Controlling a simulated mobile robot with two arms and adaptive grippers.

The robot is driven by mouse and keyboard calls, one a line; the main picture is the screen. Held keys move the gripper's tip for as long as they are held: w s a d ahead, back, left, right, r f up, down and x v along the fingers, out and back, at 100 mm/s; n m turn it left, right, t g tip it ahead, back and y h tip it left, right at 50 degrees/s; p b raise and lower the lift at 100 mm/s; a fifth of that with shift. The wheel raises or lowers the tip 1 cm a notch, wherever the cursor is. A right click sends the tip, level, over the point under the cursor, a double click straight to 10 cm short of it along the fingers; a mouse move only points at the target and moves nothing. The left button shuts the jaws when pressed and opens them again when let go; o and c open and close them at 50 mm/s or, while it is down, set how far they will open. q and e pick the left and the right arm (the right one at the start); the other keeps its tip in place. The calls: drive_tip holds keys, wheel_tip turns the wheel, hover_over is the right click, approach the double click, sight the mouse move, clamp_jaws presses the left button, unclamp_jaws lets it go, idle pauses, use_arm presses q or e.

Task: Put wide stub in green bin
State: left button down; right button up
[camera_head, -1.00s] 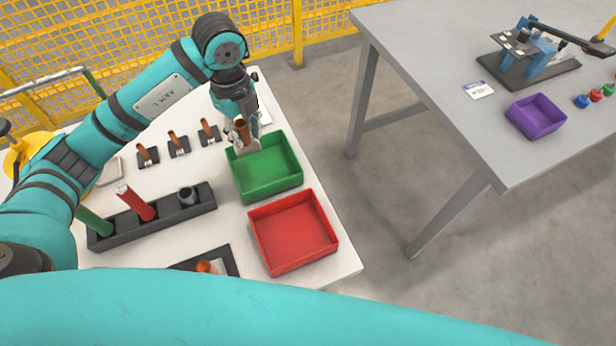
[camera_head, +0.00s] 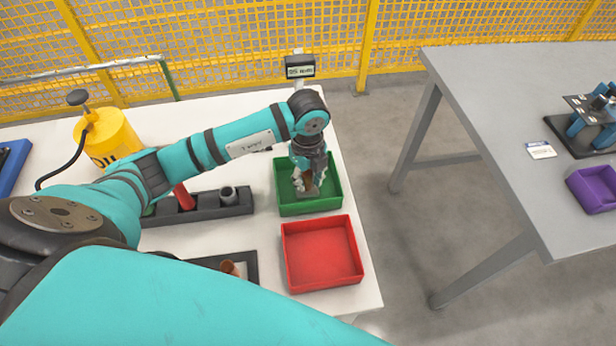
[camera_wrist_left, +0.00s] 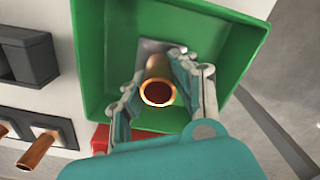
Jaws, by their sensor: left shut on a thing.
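The wide stub (camera_wrist_left: 158,92) is a short copper tube, seen nearly end-on in the left wrist view, with a grey plate at its far end. My left gripper (camera_wrist_left: 162,85) is shut on it, one finger on each side. The green bin (camera_wrist_left: 90,50) lies beneath and around the stub in that view. In the head view my left gripper (camera_head: 306,188) is over the inside of the green bin (camera_head: 330,206), and the copper stub (camera_head: 308,181) shows between its fingers. I cannot tell whether the stub touches the bin floor. My right gripper is not in view.
A red bin (camera_head: 320,252) stands just in front of the green bin. A dark rack (camera_head: 215,207) lies to the left, with a yellow oil can (camera_head: 107,137) behind. A display on a post (camera_head: 300,68) stands behind. A grey table (camera_head: 490,120) is across a gap at right.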

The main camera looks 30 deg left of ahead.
sight(308, 184)
use_arm(q)
drive_tip(key=shift+f, duration=0.2)
drive_tip(key=c, duration=1)
unclamp_jaws()
drive_tip(key=shift+c, duration=0.2)
drive_tip(key=shift+r, duration=0.1)
wheel_tip(308, 184, up, 12)
drive_tip(key=shift+r, duration=0.15)
drive_tip(key=shift+d, duration=0.1)
